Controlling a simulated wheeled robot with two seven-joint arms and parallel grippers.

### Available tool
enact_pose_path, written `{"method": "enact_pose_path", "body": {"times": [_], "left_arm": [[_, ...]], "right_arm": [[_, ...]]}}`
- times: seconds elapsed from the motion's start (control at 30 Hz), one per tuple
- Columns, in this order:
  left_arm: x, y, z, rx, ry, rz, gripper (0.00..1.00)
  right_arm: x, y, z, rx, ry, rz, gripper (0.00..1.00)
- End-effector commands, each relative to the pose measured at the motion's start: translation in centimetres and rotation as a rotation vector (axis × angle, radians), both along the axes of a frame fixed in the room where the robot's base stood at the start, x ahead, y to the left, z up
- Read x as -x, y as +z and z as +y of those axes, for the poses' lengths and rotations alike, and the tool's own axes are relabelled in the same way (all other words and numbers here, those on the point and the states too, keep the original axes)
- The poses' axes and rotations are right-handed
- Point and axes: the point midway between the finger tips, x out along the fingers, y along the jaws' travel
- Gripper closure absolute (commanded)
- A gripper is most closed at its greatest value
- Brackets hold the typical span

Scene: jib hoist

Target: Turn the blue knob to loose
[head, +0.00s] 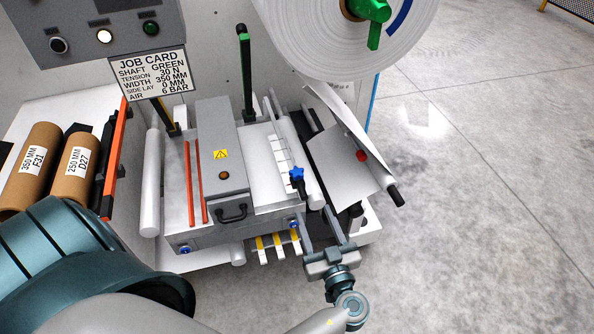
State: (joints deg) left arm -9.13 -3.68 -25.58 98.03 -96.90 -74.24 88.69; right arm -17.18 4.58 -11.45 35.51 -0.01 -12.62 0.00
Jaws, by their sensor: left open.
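A blue star-shaped knob (297,174) stands on a dark stem at the front right of the machine, next to a white roller. Its loose or tight marking cannot be read. My left gripper (319,217) is open, its two grey fingers pointing up toward the machine just below and right of the knob. Nothing shows between the fingers, and they look apart from the knob. My right gripper is not in view.
Small round blue parts (184,250) sit on the machine's front face. A black handle (231,212), yellow-and-white tabs (278,246) and a white roller (314,190) are near. A large white roll (345,35) hangs above. Floor at right is clear.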

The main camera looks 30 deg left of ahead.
Motion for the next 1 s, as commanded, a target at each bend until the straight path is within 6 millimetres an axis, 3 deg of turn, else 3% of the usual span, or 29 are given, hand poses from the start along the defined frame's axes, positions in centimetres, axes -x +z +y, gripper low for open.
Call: {"method": "enact_pose_path", "body": {"times": [0.27, 1.0], "left_arm": [[-1.8, 0.4, 2.1, -0.003, 0.000, 0.000, 0.49], [-9.9, 0.3, 11.6, -0.002, -0.001, 0.002, 0.49]], "right_arm": [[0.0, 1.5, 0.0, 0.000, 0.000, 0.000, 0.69], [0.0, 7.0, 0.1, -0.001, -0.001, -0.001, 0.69]]}}
